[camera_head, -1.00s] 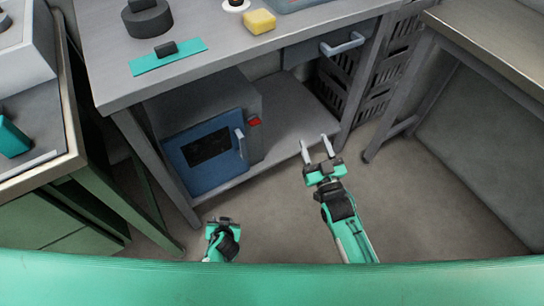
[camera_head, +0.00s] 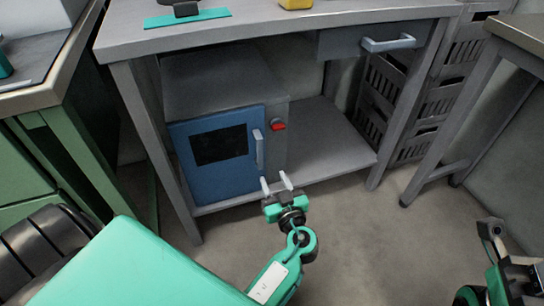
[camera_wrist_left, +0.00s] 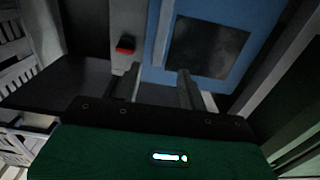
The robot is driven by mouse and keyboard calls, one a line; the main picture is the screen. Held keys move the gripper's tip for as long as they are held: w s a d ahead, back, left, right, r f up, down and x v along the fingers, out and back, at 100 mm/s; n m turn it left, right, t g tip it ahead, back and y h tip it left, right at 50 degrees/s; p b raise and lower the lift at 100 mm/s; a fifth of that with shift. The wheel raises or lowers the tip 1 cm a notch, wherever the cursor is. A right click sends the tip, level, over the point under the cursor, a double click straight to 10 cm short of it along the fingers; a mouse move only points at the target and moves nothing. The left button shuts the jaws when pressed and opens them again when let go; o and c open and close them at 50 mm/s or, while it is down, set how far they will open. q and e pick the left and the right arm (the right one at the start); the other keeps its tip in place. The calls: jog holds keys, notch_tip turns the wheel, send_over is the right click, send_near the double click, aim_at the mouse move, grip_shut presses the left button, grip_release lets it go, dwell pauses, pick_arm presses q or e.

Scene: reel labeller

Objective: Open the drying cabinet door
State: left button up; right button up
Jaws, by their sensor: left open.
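The drying cabinet (camera_head: 215,85) is a grey box on the lower shelf of the bench. Its blue door (camera_head: 235,172) has a dark window and looks shut. A pale upright handle (camera_head: 259,149) is on the door's right side. My left gripper (camera_head: 277,184) is open and empty, just in front of and below the handle, apart from it. In the left wrist view, its two fingers (camera_wrist_left: 163,90) point toward the blue door (camera_wrist_left: 245,15), with the handle (camera_wrist_left: 163,35) beyond them. My right arm shows at the lower right; its fingers are not visible.
A red button (camera_head: 278,125) is right of the door. The bench legs (camera_head: 160,150) flank the lower shelf (camera_head: 325,150). Black crates (camera_head: 385,90) stand behind at right, and another table (camera_head: 520,35) is at far right. The floor (camera_head: 370,240) in front is clear.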

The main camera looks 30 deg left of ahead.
aim_at(260, 151)
pick_arm(q)
jog(key=b+x, duration=0.1)
jog(key=x, duration=1.2)
jog(key=shift+w+a+b, duration=0.15)
jog(key=shift+b, duration=0.25)
grip_shut()
